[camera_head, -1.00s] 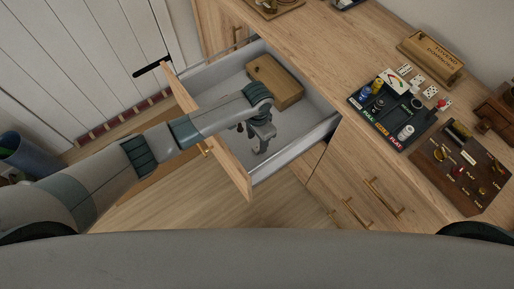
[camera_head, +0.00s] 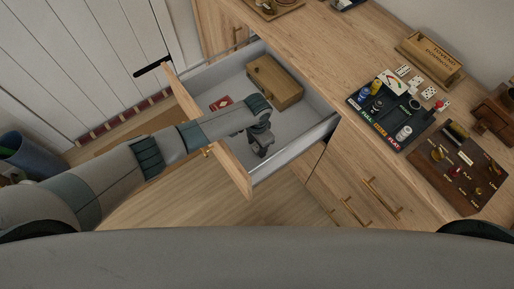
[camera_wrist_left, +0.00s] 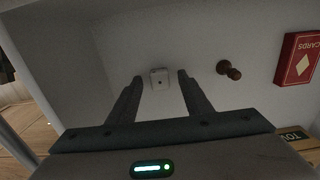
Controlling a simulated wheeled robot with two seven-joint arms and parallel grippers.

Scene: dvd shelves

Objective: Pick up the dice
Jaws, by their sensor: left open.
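A small white die (camera_wrist_left: 160,78) with a dark pip lies on the drawer floor in the left wrist view. It sits between and just beyond the two fingertips of my left gripper (camera_wrist_left: 160,80), which is open and empty. In the head view my left gripper (camera_head: 261,150) reaches down into the open drawer (camera_head: 222,88) near its front right corner. The die is hidden there behind the gripper. My right gripper does not show.
A brown pawn-like piece (camera_wrist_left: 229,70) and a red card box (camera_wrist_left: 298,59) lie right of the die. A wooden box (camera_head: 274,82) stands at the drawer's back. The drawer walls are close around my gripper. A black tray (camera_head: 392,113) sits on the countertop.

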